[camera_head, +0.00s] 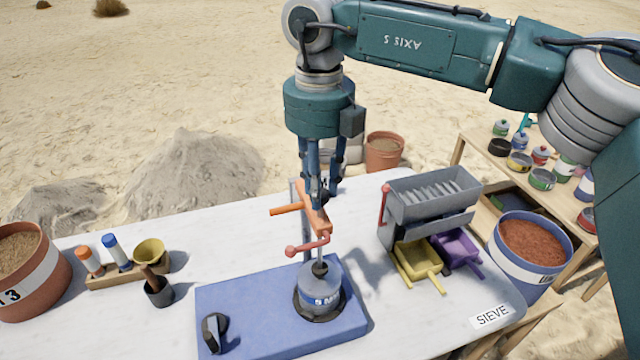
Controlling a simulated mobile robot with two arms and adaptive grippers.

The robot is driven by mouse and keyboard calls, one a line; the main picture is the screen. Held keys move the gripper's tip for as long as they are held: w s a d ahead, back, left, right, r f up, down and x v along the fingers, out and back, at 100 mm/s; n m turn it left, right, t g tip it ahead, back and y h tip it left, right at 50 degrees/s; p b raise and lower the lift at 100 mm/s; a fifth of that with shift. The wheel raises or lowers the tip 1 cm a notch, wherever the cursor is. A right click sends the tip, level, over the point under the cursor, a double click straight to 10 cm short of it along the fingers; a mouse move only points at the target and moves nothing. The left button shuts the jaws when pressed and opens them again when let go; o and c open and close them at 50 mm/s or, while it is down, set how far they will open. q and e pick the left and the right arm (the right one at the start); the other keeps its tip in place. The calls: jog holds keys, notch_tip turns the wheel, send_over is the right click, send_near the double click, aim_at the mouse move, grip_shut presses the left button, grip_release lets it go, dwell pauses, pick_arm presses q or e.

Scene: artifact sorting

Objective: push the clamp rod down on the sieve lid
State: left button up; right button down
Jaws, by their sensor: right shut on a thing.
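A blue sieve shaker base (255,312) lies on the white table, with a black knob at its front left. A grey sieve pot (320,292) with a printed label stands on its right part, on a black ring. A black knob (319,267) tops the lid. Above it is an upright post with an orange clamp bar (313,209) and a red handle (307,246). My right gripper (318,200) comes from above and is shut on the orange bar. The fingers partly hide the bar and the post's top. My left gripper is not in view.
A grey riffle splitter (430,200) with a yellow tray (418,262) and a purple tray (458,248) stands to the right. A rack (112,275) with two capped tubes, a brass cup (150,252) and a black cup stand left. Buckets stand around the table.

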jog(key=c, duration=1.6)
grip_release()
jog(key=shift+w, duration=0.1)
jog(key=shift+o, duration=1)
jog(key=shift+w+a+f, duration=0.1)
jog(key=shift+w+a, duration=0.05)
jog(key=shift+a, duration=0.05)
notch_tip(320, 180, up, 12)
jog(key=shift+f, duration=0.1)
